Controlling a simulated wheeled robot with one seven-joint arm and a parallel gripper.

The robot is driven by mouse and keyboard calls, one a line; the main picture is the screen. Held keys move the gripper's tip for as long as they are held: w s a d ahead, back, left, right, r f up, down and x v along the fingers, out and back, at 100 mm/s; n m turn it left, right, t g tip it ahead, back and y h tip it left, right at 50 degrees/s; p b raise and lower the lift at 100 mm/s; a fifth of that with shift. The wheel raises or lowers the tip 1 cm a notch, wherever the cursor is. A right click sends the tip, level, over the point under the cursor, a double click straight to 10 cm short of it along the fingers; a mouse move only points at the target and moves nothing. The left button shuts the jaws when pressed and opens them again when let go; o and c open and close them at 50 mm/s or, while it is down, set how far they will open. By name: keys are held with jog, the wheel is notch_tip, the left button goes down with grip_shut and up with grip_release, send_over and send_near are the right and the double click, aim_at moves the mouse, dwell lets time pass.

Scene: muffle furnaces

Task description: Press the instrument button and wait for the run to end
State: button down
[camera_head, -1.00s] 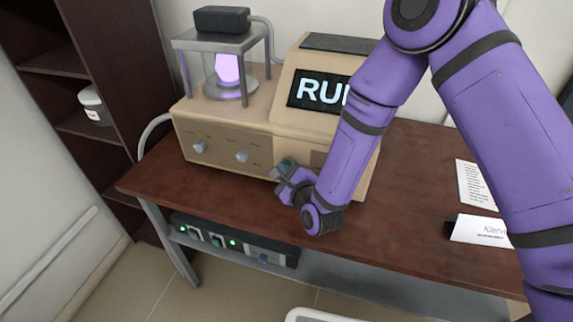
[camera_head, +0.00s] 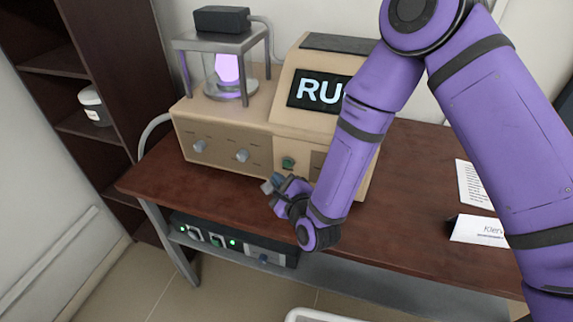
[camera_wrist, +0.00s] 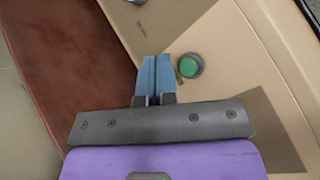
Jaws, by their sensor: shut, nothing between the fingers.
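The beige instrument (camera_head: 225,135) stands on the brown table. Its dark screen (camera_head: 315,91) shows the letters "RU", the rest hidden behind my arm. A glass vessel (camera_head: 228,72) under its metal frame glows purple. The green button (camera_head: 287,163) is on the front panel and also shows in the wrist view (camera_wrist: 188,66). My gripper (camera_head: 270,184) is shut and empty, in front of the panel and just below and left of the button, apart from it in the head view. In the wrist view its blue fingertips (camera_wrist: 157,62) are together, left of the button.
Two knobs (camera_head: 242,156) are on the panel left of the button. A name card (camera_head: 480,229) and a paper sheet (camera_head: 471,183) are on the table's right. A power unit (camera_head: 235,243) with green lights is on the lower shelf. A dark shelf with a white jar (camera_head: 95,106) stands left.

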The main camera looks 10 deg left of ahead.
jog(key=shift+s+a, duration=0.1)
jog(key=shift+s, duration=1.2)
